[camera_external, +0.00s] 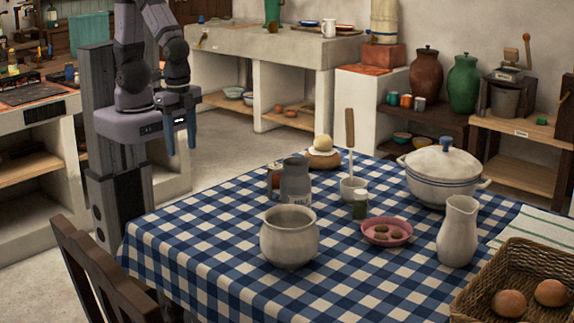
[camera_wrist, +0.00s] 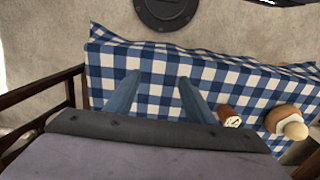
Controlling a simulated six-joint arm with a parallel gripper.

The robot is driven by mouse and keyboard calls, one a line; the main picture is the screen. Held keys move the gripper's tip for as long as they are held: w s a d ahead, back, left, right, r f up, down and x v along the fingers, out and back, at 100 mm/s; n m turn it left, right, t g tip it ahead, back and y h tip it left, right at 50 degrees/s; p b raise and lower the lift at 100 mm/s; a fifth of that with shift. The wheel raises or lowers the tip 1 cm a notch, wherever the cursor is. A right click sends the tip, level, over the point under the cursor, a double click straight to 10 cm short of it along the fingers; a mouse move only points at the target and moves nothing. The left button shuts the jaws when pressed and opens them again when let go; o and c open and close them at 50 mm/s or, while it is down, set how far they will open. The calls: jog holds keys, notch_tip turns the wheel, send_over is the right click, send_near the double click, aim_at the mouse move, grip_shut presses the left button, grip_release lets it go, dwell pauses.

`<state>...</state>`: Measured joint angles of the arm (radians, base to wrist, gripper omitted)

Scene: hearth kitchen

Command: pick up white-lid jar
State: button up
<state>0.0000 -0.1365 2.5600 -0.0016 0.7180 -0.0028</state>
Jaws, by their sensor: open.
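My gripper (camera_external: 181,142) hangs at the left, beyond the table's far left edge and well apart from the jar. Its two blue fingers are spread with nothing between them, as the wrist view (camera_wrist: 159,82) also shows.
A lidded tureen (camera_external: 440,173), white pitcher (camera_external: 458,232) and egg basket (camera_external: 515,280) stand to the right. The table's left end is clear.

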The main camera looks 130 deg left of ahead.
jog(key=w+f+t+h+b, duration=0.25)
jog(key=w+b, duration=0.35)
jog(key=w, duration=0.9)
jog(key=m+t+h+b, duration=0.3)
jog(key=m+t+b, duration=0.2)
jog(key=t+b, duration=0.55)
send_over(363, 197)
jog(key=shift+s+f+g+b, duration=0.3)
jog(key=shift+s+f+g, duration=0.2)
jog(key=shift+f, duration=0.3)
jog(key=shift+w+a+r, duration=0.15)
jog(key=shift+w+a, duration=0.05)
jog(key=shift+a, duration=0.2)
jog(key=shift+d+f+p, duration=0.1)
jog(key=shift+f+p, duration=0.25)
jog(key=shift+f, duration=1.8)
jog(key=f, duration=0.1)
jog(key=w+f, duration=0.1)
jog(key=f, duration=0.1)
jog(key=shift+w+d+f+p, duration=0.15)
jog(key=shift+d+p, duration=0.1)
jog(key=shift+p, duration=0.15)
jog(key=shift+w+d+f, duration=0.25)
jog(key=shift+w+d, duration=0.05)
jog(key=shift+w, duration=0.3)
